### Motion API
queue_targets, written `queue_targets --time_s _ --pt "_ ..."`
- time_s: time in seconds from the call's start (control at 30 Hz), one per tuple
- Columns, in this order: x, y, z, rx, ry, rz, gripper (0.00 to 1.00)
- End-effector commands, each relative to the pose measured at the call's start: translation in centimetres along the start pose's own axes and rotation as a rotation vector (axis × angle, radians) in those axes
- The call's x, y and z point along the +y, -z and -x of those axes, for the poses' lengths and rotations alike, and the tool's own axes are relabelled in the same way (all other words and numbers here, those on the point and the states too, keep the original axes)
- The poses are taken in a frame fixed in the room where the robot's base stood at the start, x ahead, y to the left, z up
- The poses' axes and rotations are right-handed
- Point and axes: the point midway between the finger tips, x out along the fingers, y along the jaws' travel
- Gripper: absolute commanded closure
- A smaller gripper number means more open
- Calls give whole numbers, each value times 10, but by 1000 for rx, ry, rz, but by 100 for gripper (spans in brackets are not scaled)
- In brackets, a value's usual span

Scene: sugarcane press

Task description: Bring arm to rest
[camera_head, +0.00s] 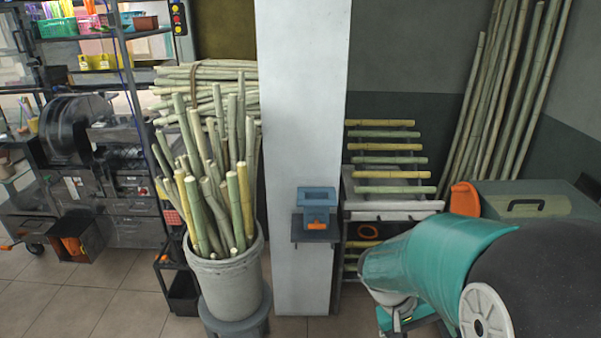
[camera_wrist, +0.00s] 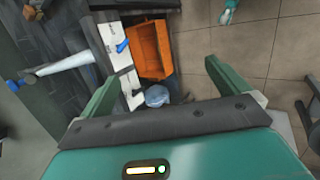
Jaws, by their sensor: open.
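My gripper (camera_wrist: 161,72) shows in the wrist view, with its two green fingers spread wide apart. It is open and nothing is held between the fingers. Beyond the gap, and apart from the fingers, an orange bin (camera_wrist: 152,48) and a small pale-blue object (camera_wrist: 157,96) show near the floor. I cannot make out my gripper in the head view.
In the head view, a grey bucket (camera_head: 228,285) of upright canes stands on a stool beside a white pillar (camera_head: 303,100). A cane rack (camera_head: 395,205) is behind. Shelving (camera_head: 130,90) stands left. Tiled floor (camera_head: 110,305) is open at lower left.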

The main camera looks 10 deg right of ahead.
Motion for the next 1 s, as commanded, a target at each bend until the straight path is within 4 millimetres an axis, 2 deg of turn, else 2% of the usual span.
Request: queue_targets --time_s 0.03,0.1,0.37,0.6,0.8,1.0 --pt "-2 -4 16 44 48 -9 0" --pt "-6 -10 35 94 112 -13 0" --pt "-20 -38 107 318 333 -6 0" --pt "-30 -72 169 554 503 19 0" --pt "-35 -92 199 684 578 41 0" --pt "-36 -95 203 704 589 45 0"
